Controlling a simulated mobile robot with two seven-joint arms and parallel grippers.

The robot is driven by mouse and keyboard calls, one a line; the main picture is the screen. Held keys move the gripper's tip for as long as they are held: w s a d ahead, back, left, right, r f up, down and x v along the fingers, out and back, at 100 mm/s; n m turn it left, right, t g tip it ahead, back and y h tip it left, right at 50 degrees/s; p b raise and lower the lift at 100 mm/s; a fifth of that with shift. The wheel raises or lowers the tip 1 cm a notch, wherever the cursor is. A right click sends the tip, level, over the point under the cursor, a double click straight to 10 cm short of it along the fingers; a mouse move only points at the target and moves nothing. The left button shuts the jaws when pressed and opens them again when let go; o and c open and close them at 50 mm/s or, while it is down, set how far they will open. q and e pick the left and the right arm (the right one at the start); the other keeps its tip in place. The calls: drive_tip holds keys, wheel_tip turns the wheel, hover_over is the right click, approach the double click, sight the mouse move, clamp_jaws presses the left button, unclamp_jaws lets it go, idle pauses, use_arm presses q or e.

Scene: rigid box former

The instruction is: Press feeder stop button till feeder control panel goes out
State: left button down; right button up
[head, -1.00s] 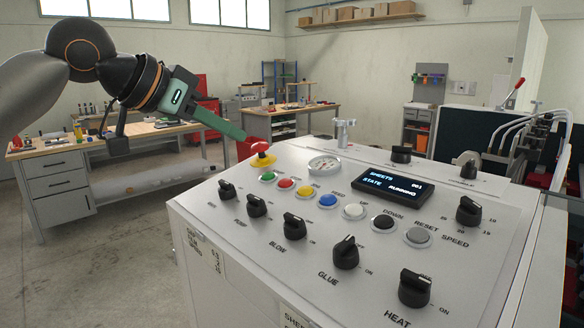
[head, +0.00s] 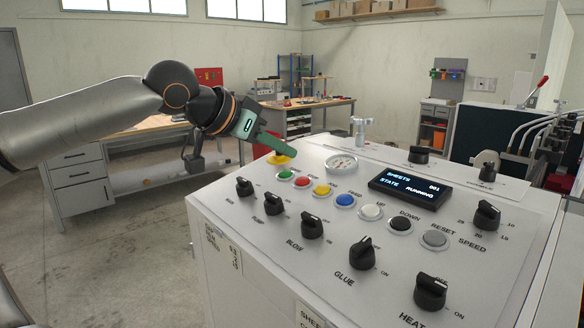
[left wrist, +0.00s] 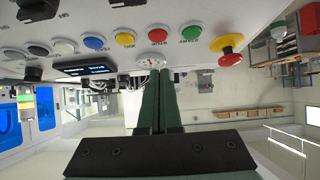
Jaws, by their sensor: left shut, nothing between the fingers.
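The control panel (head: 270,205) has a row of coloured buttons: green (head: 285,175), red (head: 302,181), yellow (head: 321,189), blue (head: 344,200), white, black and grey. The small labels by the coloured ones are too blurred to read for certain. The lit display (head: 410,187) reads SHEETS 001, STATE RUNNING. My left gripper (head: 294,152) is shut and empty, its fingertips above the panel behind the green and red buttons, apart from them. In the left wrist view the fingers (left wrist: 161,72) point towards the red button (left wrist: 157,35). My right gripper is out of view.
A mushroom button (left wrist: 229,48) on a yellow base stands beside the green button; my fingers partly hide it in the head view. A gauge (head: 341,162) is close right of the fingertips. Black knobs (head: 312,226) line the front. A workbench (head: 90,165) stands behind my arm.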

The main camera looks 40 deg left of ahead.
sight(306, 178)
use_arm(q)
drive_tip(key=w+f, duration=0.1)
drive_tip(key=f, duration=0.1)
drive_tip(key=w+f, duration=0.1)
drive_tip(key=f, duration=0.1)
drive_tip(key=shift+w+d, duration=0.1)
drive_tip(key=shift+w+f+b, duration=0.1)
drive_tip(key=shift+f+b, duration=0.2)
drive_tip(key=shift+f, duration=0.15)
